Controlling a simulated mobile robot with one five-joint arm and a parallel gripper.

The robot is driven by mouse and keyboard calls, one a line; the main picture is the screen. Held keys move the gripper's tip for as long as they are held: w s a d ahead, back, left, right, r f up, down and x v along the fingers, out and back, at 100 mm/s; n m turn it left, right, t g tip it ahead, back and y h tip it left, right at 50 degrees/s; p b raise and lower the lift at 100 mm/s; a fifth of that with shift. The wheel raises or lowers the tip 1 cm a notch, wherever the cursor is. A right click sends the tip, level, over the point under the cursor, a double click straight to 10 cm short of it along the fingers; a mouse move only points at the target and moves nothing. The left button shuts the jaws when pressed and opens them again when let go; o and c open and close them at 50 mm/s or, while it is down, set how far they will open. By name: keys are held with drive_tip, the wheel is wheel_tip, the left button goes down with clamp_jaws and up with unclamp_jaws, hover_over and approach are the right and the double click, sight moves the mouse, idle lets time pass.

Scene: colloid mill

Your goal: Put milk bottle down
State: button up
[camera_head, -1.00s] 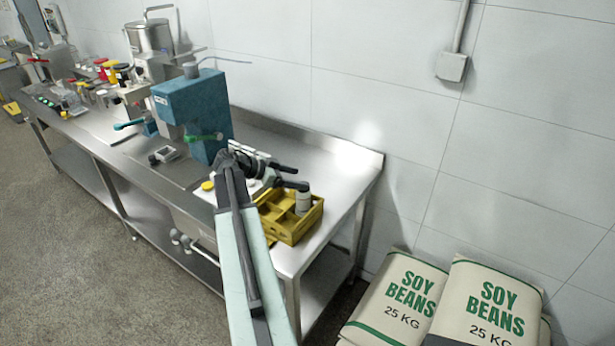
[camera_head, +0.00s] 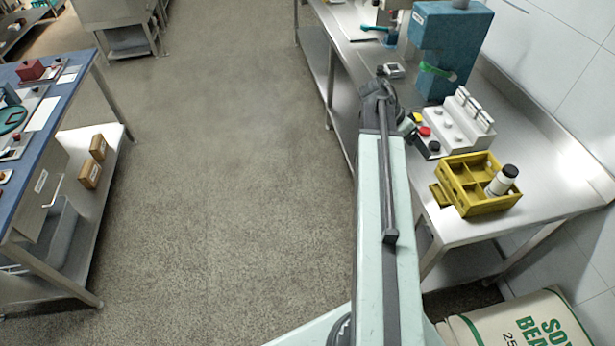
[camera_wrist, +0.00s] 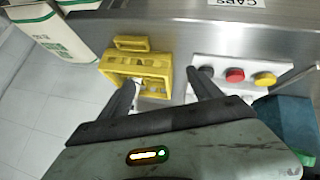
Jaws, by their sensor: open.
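The milk bottle (camera_head: 502,180) is white with a black cap. It stands, slightly tilted in the picture, in the right part of a yellow divided crate (camera_head: 452,189) on the steel bench. My gripper (camera_wrist: 161,78) is open in the wrist view, with its two dark fingers spread apart. In the head view it is mostly hidden behind my arm, left of the crate and apart from the bottle. The crate also shows in the wrist view (camera_wrist: 110,66) beyond the left finger; I cannot clearly make out the bottle there.
A button panel (camera_head: 452,128) with red and yellow buttons sits behind the crate, near my gripper. A blue machine (camera_head: 440,45) stands further back. Soy bean sacks (camera_head: 520,325) lie at lower right. Open floor (camera_head: 220,200) separates the bench from a blue table (camera_head: 50,105).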

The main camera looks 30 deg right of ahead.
drive_tip(key=w+a+f+n+t+y, duration=0.15)
drive_tip(key=w+a+n, duration=0.25)
drive_tip(key=a, duration=0.6)
drive_tip(key=w+a+f+n+t+y, duration=0.15)
drive_tip(key=w+a+n, duration=0.25)
drive_tip(key=a, duration=0.5)
drive_tip(key=w+a+f+n+y, duration=0.1)
drive_tip(key=a+n, duration=0.4)
drive_tip(key=a, duration=0.8)
drive_tip(key=w+a+f+n+t+y, duration=0.1)
drive_tip(key=a+n, duration=0.4)
drive_tip(key=a, duration=0.9)
drive_tip(key=shift+a+f+n+t+y, duration=0.15)
drive_tip(key=shift+f+n+t+y, duration=0.25)
drive_tip(key=shift+y, duration=0.6)
drive_tip(key=shift+f, duration=0.1)
